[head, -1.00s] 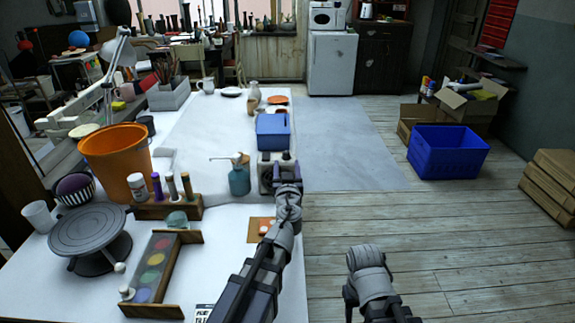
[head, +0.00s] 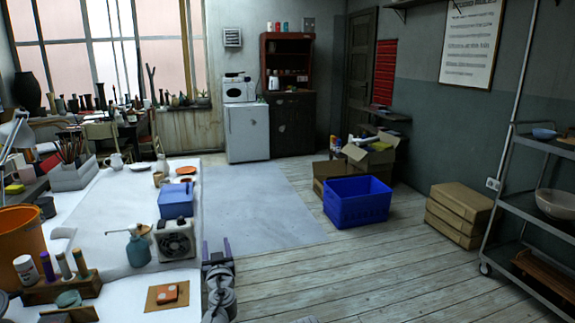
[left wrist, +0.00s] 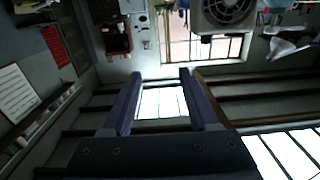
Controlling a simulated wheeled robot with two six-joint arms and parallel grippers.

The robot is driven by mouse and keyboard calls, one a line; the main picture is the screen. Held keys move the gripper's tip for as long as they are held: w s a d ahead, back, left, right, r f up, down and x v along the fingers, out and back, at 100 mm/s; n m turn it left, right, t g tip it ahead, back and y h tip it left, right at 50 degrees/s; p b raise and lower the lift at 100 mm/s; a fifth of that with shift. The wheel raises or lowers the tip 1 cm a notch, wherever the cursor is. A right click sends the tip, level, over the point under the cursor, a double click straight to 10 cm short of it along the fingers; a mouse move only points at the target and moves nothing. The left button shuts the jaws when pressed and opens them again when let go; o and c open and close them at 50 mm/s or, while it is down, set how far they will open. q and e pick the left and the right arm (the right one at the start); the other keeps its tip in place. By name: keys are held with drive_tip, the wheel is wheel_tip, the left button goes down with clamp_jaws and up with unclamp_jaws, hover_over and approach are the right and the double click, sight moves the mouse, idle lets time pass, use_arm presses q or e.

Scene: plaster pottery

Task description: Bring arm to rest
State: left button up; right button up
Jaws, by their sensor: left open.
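My left gripper (head: 216,246) is at the bottom centre of the head view, just right of the white table (head: 110,212). Its two purple fingers are apart, point upward and hold nothing. It appears beside the fan heater (head: 176,240), with a gap between them in the picture. In the left wrist view the spread fingers (left wrist: 159,85) have nothing between them but the distant bright window. My right gripper is not in view.
A blue box (head: 176,200), a teal pump bottle (head: 138,250) and an orange bucket (head: 20,235) stand on the table. A blue crate (head: 357,201), cardboard boxes (head: 458,213) and a metal shelf cart (head: 525,190) are to the right. The wooden floor between is clear.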

use_arm(q)
drive_tip(key=s+d+f+g, duration=0.3)
drive_tip(key=s+f+g, duration=0.8)
drive_tip(key=s+f, duration=0.4)
drive_tip(key=s+d+f+m+g+h, duration=0.4)
drive_tip(key=s+d+f+m+g, duration=0.25)
drive_tip(key=s+d, duration=0.55)
wheel_tip(320, 180, up, 17)
drive_tip(key=s+p, duration=0.1)
drive_tip(key=p, duration=1.6)
drive_tip(key=shift+s+a+r+p, duration=0.15)
drive_tip(key=shift+s+a+p, duration=0.2)
drive_tip(key=shift+s, duration=0.05)
